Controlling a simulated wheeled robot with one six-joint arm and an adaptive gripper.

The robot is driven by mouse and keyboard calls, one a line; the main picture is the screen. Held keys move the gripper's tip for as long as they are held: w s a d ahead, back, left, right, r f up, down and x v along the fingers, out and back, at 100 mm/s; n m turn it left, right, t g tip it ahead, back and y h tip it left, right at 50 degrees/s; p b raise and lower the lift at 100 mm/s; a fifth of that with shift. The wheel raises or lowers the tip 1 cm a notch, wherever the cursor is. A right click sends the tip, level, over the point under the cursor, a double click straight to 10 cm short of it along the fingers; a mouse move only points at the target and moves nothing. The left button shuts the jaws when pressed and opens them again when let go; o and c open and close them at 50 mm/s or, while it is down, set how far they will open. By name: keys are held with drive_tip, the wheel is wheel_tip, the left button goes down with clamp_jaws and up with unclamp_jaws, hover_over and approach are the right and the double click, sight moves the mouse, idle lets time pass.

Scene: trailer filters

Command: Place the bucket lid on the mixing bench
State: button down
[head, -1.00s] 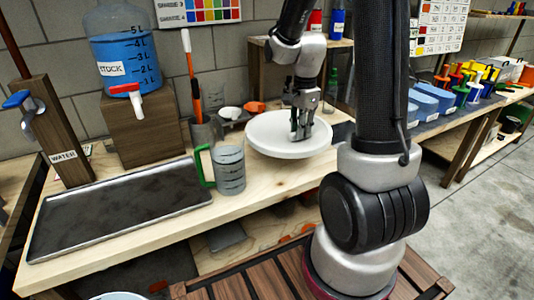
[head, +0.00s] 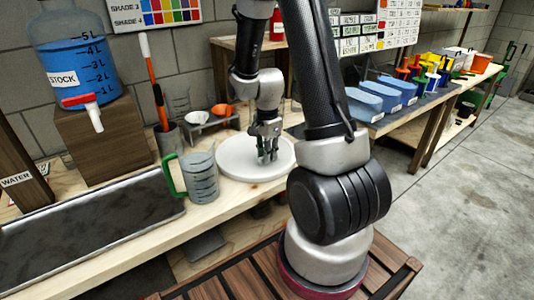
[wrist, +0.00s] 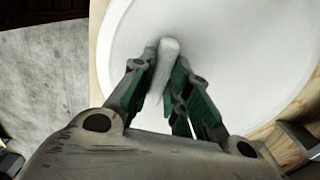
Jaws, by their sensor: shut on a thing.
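The white round bucket lid (head: 235,160) is level at the mixing bench (head: 236,195), to the right of the green-handled measuring jug. It appears to rest on the wooden top, though a thin gap under it cannot be ruled out. My gripper (head: 268,156) points down at the lid's middle. In the wrist view my gripper (wrist: 165,85) has its green-padded fingers closed on the lid's raised white handle (wrist: 168,50). The lid (wrist: 235,55) fills most of that view, with pale wood showing at its edge.
The measuring jug (head: 200,178) stands close to the lid's left side. A dark tray (head: 90,225) covers the bench's left part. Behind are a small rack with bowls (head: 212,120) and the blue stock container (head: 78,60). Blue bins (head: 396,90) stand on another bench at right.

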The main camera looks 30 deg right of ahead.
drive_tip(key=c, duration=1.4)
unclamp_jaws()
drive_tip(key=shift+o, duration=0.2)
wheel_tip(320, 180, up, 12)
drive_tip(key=s+a+r+n+t, duration=0.2)
drive_tip(key=s+r+n, duration=0.5)
drive_tip(key=s+n, duration=0.1)
drive_tip(key=s+a+r+n+t, duration=0.2)
drive_tip(key=s+a+r+n, duration=0.1)
drive_tip(key=s+r+n, duration=0.4)
drive_tip(key=s+n, duration=0.2)
drive_tip(key=s, duration=0.1)
drive_tip(key=shift+s+a+r+n, duration=0.2)
drive_tip(key=shift+a+n, duration=0.1)
drive_tip(key=shift+a, duration=0.05)
